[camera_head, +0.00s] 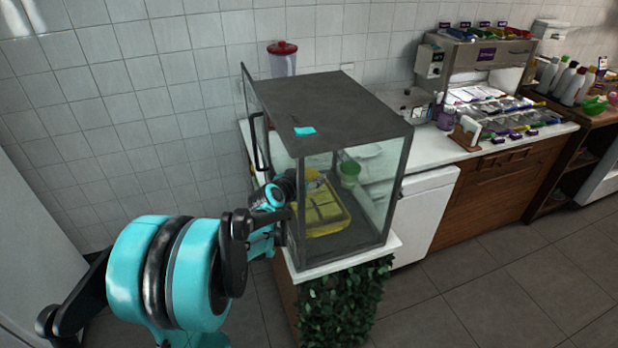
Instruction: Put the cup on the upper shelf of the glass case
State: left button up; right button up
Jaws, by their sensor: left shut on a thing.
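The glass case (350,113) stands on the white counter, with a dark top and clear glass sides. My left arm reaches to its left side, which seems open. My left gripper (299,187) is at the case's left side, partly hidden by its own wrist and the case frame. It is shut on a small yellowish cup (314,178), whose shape is hard to make out through the glass. The cup is above a yellow divided tray (345,228) on the case floor. A green cup (349,172) shows through the glass farther back. My right gripper is out of view.
A dark-handled door (254,110) is at the case's left. A red-lidded jug (282,60) stands behind. A toppings station (470,70) and bottles (560,80) are at right. Leaves (345,305) hang below the counter's front edge.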

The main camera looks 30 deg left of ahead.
pick_arm(q)
jog(key=o, duration=1.4)
jog(key=shift+f, duration=0.1)
jog(key=shift+r, duration=0.2)
jog(key=p+v, duration=0.2)
jog(key=v, duration=0.5)
jog(key=shift+s, duration=0.2)
